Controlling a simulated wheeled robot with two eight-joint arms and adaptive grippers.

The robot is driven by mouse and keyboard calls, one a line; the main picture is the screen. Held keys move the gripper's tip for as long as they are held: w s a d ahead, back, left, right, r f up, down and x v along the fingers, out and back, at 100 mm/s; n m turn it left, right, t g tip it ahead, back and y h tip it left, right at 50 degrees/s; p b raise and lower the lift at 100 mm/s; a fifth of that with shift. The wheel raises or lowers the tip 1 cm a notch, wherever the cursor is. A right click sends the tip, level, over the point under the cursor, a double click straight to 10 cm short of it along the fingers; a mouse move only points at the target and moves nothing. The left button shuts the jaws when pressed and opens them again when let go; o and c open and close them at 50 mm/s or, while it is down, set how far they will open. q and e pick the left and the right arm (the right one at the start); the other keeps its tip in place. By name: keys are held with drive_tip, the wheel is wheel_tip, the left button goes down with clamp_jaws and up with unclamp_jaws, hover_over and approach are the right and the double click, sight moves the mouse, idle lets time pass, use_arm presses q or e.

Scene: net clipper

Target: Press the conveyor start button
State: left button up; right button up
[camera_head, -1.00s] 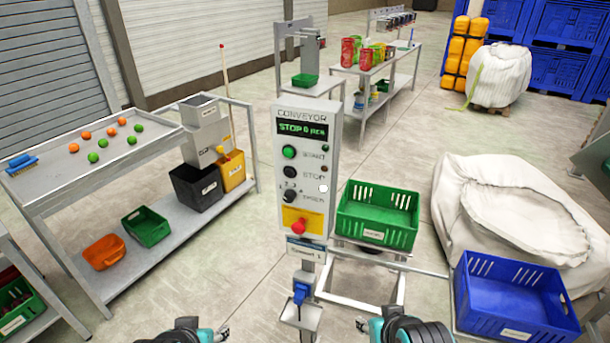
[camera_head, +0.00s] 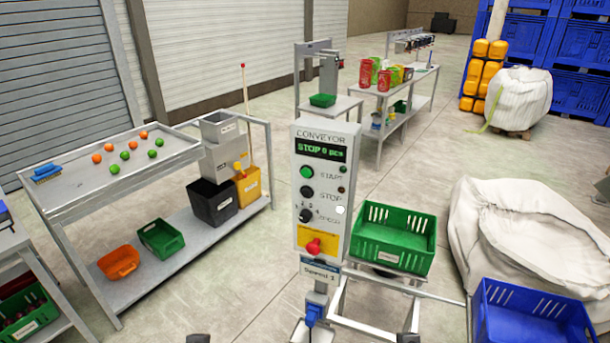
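The grey conveyor control panel (camera_head: 340,225) stands upright on a post in the middle of the head view. Its display (camera_head: 321,150) reads "STOP 0 pcs". The green START button (camera_head: 306,172) is on the panel's upper left, with the black STOP button (camera_head: 307,192) below it. A speed knob (camera_head: 305,215) and a red mushroom button (camera_head: 314,246) on a yellow plate are lower down. Only small dark tips of my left gripper (camera_head: 199,339) and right gripper (camera_head: 408,339) show at the bottom edge, apart from the panel. Their fingers are mostly out of frame.
A grey table (camera_head: 70,186) with red-orange and green balls is at left. A green crate (camera_head: 395,238) stands right of the panel, with a blue crate (camera_head: 530,315) and white bulk bag (camera_head: 475,230) farther right. A blue holder (camera_head: 313,314) hangs below the panel.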

clamp_jaws()
idle(1.3)
